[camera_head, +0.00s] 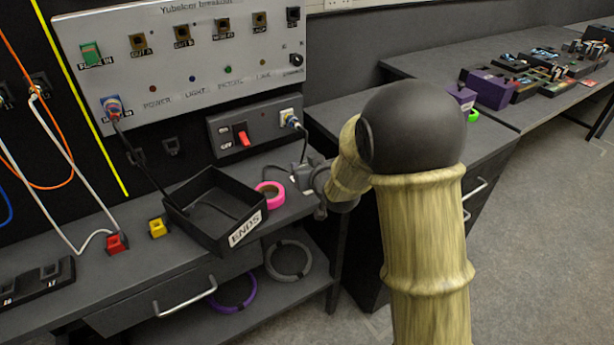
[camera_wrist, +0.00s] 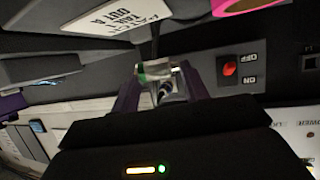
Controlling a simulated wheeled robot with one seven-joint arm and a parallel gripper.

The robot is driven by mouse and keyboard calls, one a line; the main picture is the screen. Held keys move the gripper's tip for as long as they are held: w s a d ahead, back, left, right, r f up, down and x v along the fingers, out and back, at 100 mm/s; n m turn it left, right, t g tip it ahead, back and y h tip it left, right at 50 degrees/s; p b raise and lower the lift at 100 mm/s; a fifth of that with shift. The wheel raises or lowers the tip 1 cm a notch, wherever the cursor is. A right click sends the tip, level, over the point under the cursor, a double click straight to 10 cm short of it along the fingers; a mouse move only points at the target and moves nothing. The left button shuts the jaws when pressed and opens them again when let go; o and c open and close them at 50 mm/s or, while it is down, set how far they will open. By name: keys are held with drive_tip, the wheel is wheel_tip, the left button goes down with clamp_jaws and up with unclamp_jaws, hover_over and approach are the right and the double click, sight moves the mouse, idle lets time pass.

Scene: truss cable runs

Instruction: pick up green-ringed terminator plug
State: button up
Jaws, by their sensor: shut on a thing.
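In the wrist view my gripper (camera_wrist: 160,78) has its two purple fingers closed around a small pale plug with a green band (camera_wrist: 152,72), which fits the green-ringed terminator plug. The plug's lower part is dark and hidden between the fingers. In the head view my gripper (camera_head: 308,180) is low by the bench's right end, just right of the pink tape roll, partly hidden by my own arm. I cannot make out the plug in the head view.
A black bin marked ENDS (camera_head: 215,215) and a pink tape roll (camera_head: 270,194) sit on the bench. A switch box with a red rocker (camera_head: 241,136) and plugged cable stands behind. Red (camera_head: 117,242) and yellow (camera_head: 157,227) blocks lie left. A printed tag (camera_wrist: 115,15) is near the fingers.

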wheel_tip(320, 180, up, 5)
drive_tip(key=shift+f, duration=0.2)
idle(0.6)
